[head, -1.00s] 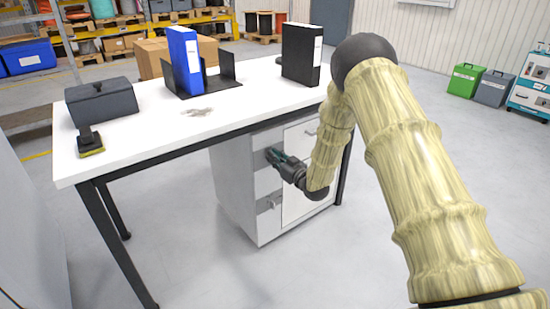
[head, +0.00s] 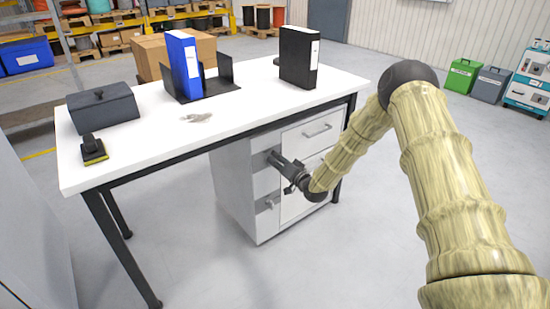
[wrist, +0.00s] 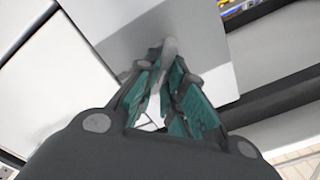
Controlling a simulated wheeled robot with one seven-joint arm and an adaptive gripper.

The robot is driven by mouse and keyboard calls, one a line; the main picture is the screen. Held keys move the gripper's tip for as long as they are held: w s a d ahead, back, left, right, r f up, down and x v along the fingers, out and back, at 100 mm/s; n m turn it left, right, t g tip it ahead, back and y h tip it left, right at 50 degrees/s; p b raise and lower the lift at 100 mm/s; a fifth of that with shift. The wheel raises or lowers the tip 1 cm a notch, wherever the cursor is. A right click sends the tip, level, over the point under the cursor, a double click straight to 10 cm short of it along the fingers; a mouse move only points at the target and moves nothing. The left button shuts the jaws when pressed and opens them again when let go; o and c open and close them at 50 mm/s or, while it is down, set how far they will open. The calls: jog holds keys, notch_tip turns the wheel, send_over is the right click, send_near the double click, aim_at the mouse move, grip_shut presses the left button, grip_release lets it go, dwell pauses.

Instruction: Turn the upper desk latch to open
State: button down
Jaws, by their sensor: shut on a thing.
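The upper desk latch is on the grey side strip of the cabinet under the desk. Its grey handle shows between my fingertips in the wrist view (wrist: 169,48). My gripper (head: 275,157) is at this latch, its fingers closed around the handle, and it also fills the wrist view (wrist: 165,75). In the head view the gripper covers most of the latch, so its exact angle is hard to tell. The lower latch (head: 272,202) sits below on the same strip, apart from the gripper.
The cabinet (head: 236,190) has light drawer fronts with a handle (head: 318,131). The white desk top (head: 240,120) overhangs it and carries a blue binder (head: 185,65), a black binder (head: 299,57), a dark box (head: 103,108) and a stamp (head: 93,149). Floor in front is clear.

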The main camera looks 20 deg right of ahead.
jog(key=m, duration=0.6)
jog(key=m+b, duration=0.1)
jog(key=m, duration=0.1)
jog(key=shift+w+d+f+m, duration=0.3)
jog(key=shift+d+f+m, duration=0.1)
dwell(0.4)
jog(key=c, duration=1.5)
grip_release()
jog(key=shift+f, duration=0.1)
jog(key=shift+a, duration=0.1)
jog(key=shift+s+f, duration=0.1)
jog(key=v, duration=1.2)
